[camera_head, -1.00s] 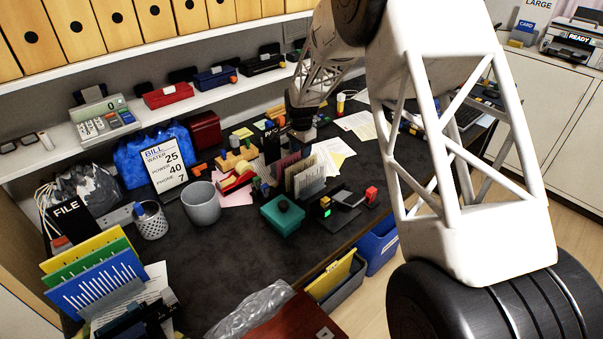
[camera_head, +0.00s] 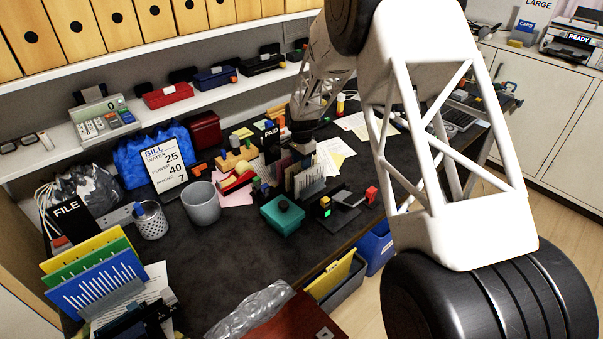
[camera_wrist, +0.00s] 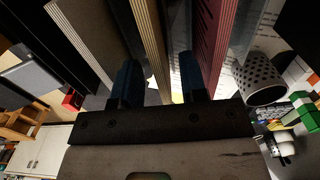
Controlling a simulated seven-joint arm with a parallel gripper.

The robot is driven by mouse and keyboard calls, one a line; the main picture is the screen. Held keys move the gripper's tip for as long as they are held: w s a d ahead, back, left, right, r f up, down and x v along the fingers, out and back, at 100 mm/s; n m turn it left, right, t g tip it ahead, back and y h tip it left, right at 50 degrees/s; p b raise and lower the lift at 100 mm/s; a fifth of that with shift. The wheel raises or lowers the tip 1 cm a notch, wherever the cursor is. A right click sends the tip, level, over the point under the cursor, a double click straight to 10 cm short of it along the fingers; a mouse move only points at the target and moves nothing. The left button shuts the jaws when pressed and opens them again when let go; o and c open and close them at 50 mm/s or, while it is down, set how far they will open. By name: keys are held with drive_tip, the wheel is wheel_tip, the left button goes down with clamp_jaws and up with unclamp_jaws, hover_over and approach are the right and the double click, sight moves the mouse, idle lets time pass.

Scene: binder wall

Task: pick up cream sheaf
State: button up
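Several upright sheaves stand in a row on the dark desk, near its middle in the head view. In the wrist view a cream sheaf (camera_wrist: 153,45) stands edge-on between my gripper's two dark blue fingers (camera_wrist: 160,82). A gap shows between it and the right finger; the left finger is close to it. A maroon sheaf (camera_wrist: 213,45) lies just outside the right finger, and a pale striped sheaf (camera_wrist: 82,40) is further left. In the head view my gripper (camera_head: 302,146) is over the row, its fingertips hidden. My gripper is open.
A teal box (camera_head: 282,215) sits in front of the row, and a black PAID sign (camera_head: 271,139) stands behind it. A grey cup (camera_head: 201,204) is to the left. A perforated cup (camera_wrist: 264,80) is right in the wrist view.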

drive_tip(key=shift+f, duration=1.4)
drive_tip(key=shift+f, duration=0.25)
drive_tip(key=shift+c, duration=0.4)
clamp_jaws()
